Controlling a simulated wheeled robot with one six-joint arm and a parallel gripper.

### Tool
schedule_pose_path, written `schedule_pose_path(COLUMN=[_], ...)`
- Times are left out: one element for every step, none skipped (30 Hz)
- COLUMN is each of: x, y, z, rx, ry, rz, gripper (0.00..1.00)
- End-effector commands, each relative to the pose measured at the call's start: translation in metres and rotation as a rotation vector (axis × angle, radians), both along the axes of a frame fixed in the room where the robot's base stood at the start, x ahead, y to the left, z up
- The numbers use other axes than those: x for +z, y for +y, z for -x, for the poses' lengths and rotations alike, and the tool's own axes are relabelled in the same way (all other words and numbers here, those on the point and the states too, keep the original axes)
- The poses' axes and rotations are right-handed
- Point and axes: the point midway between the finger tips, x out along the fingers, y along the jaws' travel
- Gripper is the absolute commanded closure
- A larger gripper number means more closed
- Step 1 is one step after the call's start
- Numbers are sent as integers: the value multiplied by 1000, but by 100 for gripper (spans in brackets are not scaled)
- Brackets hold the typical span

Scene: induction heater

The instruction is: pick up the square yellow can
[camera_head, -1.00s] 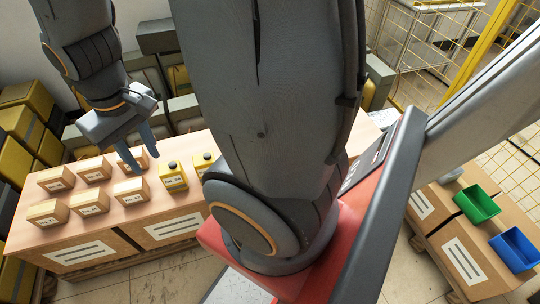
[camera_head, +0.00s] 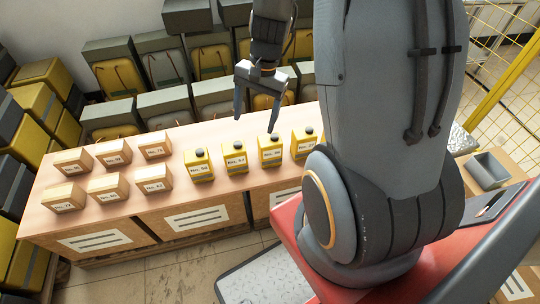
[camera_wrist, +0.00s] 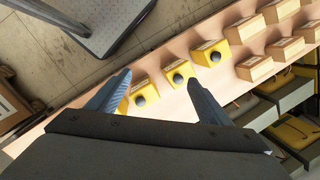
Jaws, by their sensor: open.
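Several square yellow cans with dark round caps and white labels stand upright in a row on the wooden table. In the head view they are the left can (camera_head: 199,170), the second (camera_head: 235,161), the third (camera_head: 270,154) and the right can (camera_head: 303,146), whose right side is partly hidden by my arm. My gripper (camera_head: 255,122) is open and empty, pointing down above the row, near the second and third cans. In the wrist view, cans (camera_wrist: 176,67) (camera_wrist: 138,86) show between my gripper's fingers (camera_wrist: 158,80), below the tips. Another can is partly hidden by the left finger.
Cardboard boxes (camera_head: 115,154) stand on the table (camera_head: 185,213) left of the cans. Stacked grey and yellow cases (camera_head: 145,70) fill the back. A grey bin (camera_head: 488,170) is at the right. Bare tabletop lies in front of the cans.

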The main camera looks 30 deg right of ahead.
Motion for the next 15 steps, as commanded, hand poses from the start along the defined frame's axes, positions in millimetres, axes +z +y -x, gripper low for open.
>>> schedule_pose_path(x=[-34,-49,-69,-83,-97,-114,-126,-137,-149,-157,-164,-171,-176,-179,-183], y=[-15,-23,-33,-41,-49,-58,-65,-71,-78,-83,-86,-91,-93,-96,-98], z=[-11,-17,-24,-29,-33,-38,-42,-44,-47,-49,-51,-52,-53,-54,-55], rx=[-124,-198,-294,-366,-434,-519,-577,-629,-690,-731,-765,-801,-825,-845,-862], ry=[27,41,59,72,85,99,109,118,130,135,142,148,152,155,158], rz=[-29,-46,-68,-84,-100,-120,-134,-146,-161,-170,-178,-186,-192,-197,-201], gripper=[27,27,27,27,27,27,27,27,27,27,27,27,27,27,27])
